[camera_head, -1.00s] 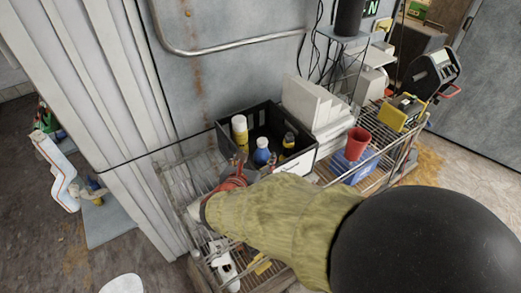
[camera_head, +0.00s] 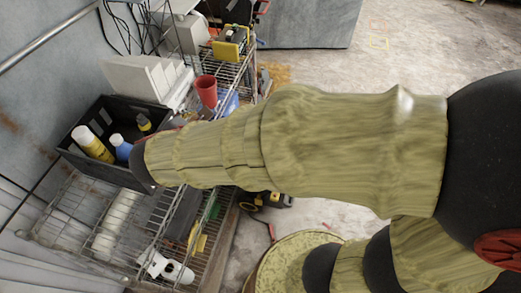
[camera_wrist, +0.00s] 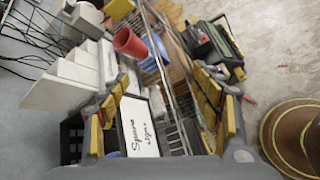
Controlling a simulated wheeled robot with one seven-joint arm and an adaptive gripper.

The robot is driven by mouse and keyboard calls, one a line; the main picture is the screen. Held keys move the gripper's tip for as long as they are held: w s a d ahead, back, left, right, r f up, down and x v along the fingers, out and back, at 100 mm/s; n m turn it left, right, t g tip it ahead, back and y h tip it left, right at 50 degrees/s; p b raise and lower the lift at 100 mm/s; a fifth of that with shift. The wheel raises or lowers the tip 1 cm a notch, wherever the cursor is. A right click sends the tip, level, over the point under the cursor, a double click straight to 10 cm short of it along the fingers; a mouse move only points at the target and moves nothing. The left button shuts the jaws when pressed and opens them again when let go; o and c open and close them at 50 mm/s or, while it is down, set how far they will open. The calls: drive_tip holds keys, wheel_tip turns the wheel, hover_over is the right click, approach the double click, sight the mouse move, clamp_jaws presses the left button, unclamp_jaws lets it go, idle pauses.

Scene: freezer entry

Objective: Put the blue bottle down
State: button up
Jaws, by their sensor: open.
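The blue bottle (camera_head: 122,148), with a white cap, stands in the black crate (camera_head: 72,158) on the wire rack. A yellow bottle with a white cap (camera_head: 94,146) is to its left, and a dark bottle with a yellow band (camera_head: 144,124) is behind to its right. In the head view my arm's end hides my gripper beside the crate. In the wrist view my gripper (camera_wrist: 160,82) is open, with its yellow-padded fingers wide apart and nothing between them. A white label reading "Spare signs" (camera_wrist: 138,128) shows beyond them.
A red cup (camera_head: 206,92) and white panels (camera_head: 142,76) stand behind the crate. The wire rack (camera_head: 75,205) has white rolls (camera_head: 118,220) and a white tool (camera_head: 165,268) in front. A grey wall closes the left side; open floor lies right.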

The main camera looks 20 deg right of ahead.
drive_tip(key=s+d+r+m+g+y, duration=0.1)
drive_tip(key=s+d+m+g, duration=0.3)
drive_tip(key=s+d+m, duration=0.7)
drive_tip(key=s+d+r+m+y, duration=0.1)
drive_tip(key=s+r+m+y, duration=0.1)
drive_tip(key=s+m+y, duration=0.2)
drive_tip(key=s+m, duration=0.3)
drive_tip(key=m, duration=0.4)
drive_tip(key=shift+r+t, duration=0.3)
drive_tip(key=shift+r, duration=0.1)
drive_tip(key=shift+s+d+f, duration=0.1)
drive_tip(key=shift+d, duration=0.05)
wheel_tip(320, 180, down, 4)
drive_tip(key=b, duration=0.4)
